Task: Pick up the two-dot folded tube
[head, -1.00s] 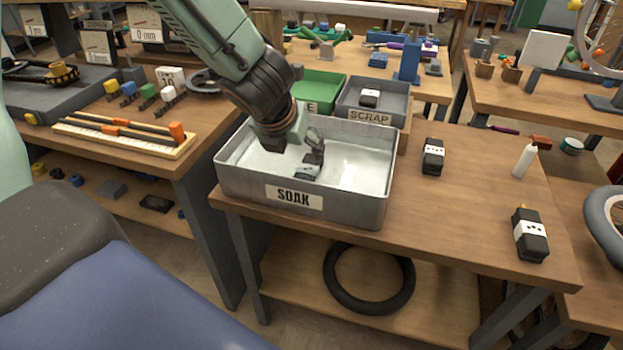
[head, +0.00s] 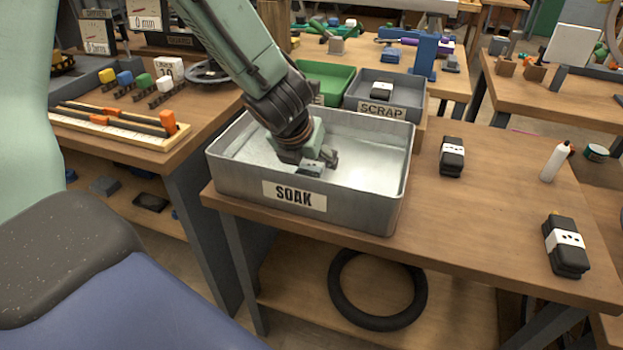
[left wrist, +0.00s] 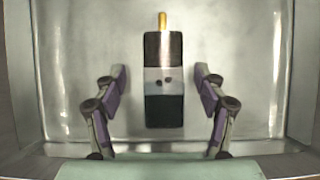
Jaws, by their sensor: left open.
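A black folded tube with a pale band and two dots (left wrist: 164,82) lies in the SOAK tray. A brass-coloured stem sticks out of its far end. In the head view it shows partly (head: 311,169), mostly hidden by my left gripper (head: 320,162). In the left wrist view my left gripper (left wrist: 160,80) is open, one finger on each side of the tube, with a gap on both sides. The grey metal SOAK tray (head: 370,205) stands on the wooden bench. My right gripper is out of view.
Another banded folded tube (head: 452,157) lies right of the tray, and one (head: 565,247) near the bench's right end. A grey SCRAP bin (head: 418,101) holds one more. A green bin (head: 330,82) and white bottle (head: 554,162) stand nearby. The tray walls surround my gripper.

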